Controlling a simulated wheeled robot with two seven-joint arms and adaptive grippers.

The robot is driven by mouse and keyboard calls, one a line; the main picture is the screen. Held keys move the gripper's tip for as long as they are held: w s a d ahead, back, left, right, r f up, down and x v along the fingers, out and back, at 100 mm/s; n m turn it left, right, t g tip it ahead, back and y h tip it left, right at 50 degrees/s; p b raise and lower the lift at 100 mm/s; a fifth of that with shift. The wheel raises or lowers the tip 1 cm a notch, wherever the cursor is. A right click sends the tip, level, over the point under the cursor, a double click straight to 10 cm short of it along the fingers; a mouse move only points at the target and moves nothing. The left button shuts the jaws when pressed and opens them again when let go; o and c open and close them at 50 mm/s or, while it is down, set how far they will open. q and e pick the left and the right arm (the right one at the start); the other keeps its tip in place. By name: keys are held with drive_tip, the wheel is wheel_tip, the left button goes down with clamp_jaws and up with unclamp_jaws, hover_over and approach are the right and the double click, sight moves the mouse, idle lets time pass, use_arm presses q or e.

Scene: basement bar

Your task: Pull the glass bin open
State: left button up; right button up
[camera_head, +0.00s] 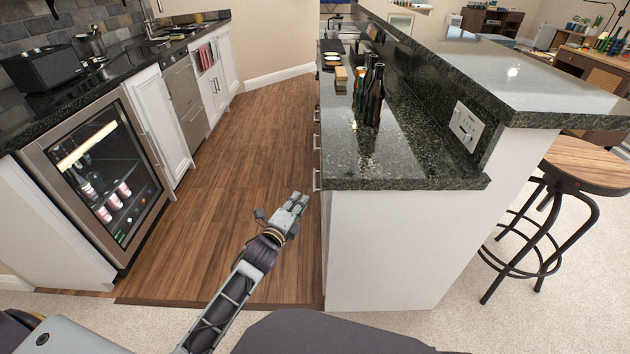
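No container clearly recognisable as the glass bin shows. The left face of the bar island (405,240) is seen almost edge-on, with several metal handles standing out from it. The nearest handle (317,179) is upright, close to the island's near corner. The fronts behind the handles are hidden by the viewing angle. My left gripper (297,201) is over the wood floor, a little left of and below the nearest handle in the picture, and appears apart from it. Nothing shows in it; whether its fingers are open or shut is unclear. My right gripper is not in view.
A glass-door fridge (103,177) and white cabinets (160,125) line the left side. The wood floor (225,150) of the aisle is clear. Dark bottles (374,95) stand on the island's lower counter. A stool (585,165) stands at the right.

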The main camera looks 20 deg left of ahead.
use_arm(q)
drive_tip(key=shift+w, duration=0.1)
drive_tip(key=b, duration=0.2)
approach(314, 178)
drive_tip(key=shift+w, duration=2.65)
drive_tip(key=shift+w+d+f+b, duration=0.2)
drive_tip(key=shift+w, duration=0.35)
drive_tip(key=shift+w+d+f+b, duration=0.15)
drive_tip(key=shift+w+d+f, duration=0.05)
drive_tip(key=shift+w, duration=0.35)
drive_tip(key=shift+w+d+f+b, duration=0.15)
drive_tip(key=shift+w+f+b, duration=0.05)
drive_tip(key=shift+w, duration=1)
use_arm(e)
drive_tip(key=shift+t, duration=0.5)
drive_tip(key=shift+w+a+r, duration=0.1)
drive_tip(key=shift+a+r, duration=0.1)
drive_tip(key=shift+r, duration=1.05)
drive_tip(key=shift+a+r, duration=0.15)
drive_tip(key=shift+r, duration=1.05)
use_arm(q)
drive_tip(key=shift+c, duration=0.3)
clamp_jaws()
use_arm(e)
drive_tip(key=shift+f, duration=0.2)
